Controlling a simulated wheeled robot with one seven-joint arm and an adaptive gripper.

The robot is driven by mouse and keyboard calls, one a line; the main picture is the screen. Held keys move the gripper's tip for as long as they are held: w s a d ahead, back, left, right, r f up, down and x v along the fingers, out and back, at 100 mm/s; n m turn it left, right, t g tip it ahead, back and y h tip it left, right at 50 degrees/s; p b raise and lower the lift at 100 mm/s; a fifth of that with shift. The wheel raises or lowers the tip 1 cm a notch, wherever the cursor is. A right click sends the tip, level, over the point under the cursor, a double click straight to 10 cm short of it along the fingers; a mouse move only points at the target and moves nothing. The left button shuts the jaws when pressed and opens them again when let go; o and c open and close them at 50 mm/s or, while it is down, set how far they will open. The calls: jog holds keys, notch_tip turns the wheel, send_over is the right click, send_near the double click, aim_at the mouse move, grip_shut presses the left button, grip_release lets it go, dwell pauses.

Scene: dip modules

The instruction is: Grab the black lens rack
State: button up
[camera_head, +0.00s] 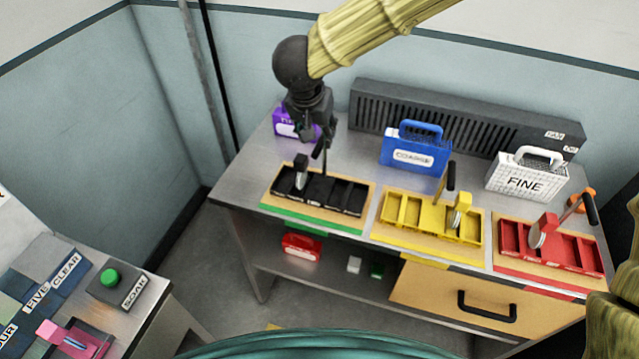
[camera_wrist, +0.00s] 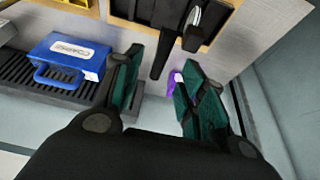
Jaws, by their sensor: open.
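The black lens rack (camera_head: 318,193) sits on a wooden board with a green front edge, at the left end of the metal table. It has several compartments, a dark upright handle and a lens standing in its left part. In the wrist view part of the black rack (camera_wrist: 160,12) shows at the top, with its handle (camera_wrist: 162,55) pointing down between the fingers. My gripper (camera_head: 322,132) is above and behind the rack, near the handle's top. In the wrist view my gripper (camera_wrist: 160,75) is open, with green pads on both fingers and nothing between their tips that I can see held.
A yellow rack (camera_head: 430,217) and a red rack (camera_head: 550,245) stand to the right. Behind are a purple box (camera_head: 290,124), a blue COARSE box (camera_head: 415,150), a white FINE box (camera_head: 525,178) and a dark vented unit (camera_head: 455,115). A red box (camera_head: 301,247) is on the lower shelf.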

aim_at(320, 143)
jog(key=shift+w+d+f, duration=0.15)
jog(key=shift+w+f, duration=0.2)
jog(key=shift+f, duration=0.3)
jog(key=shift+w+f+p, duration=0.1)
jog(key=shift+f+p, duration=0.3)
jog(key=shift+f, duration=0.35)
jog(key=shift+p+x, duration=0.45)
jog(key=shift+x, duration=1.5)
grip_shut()
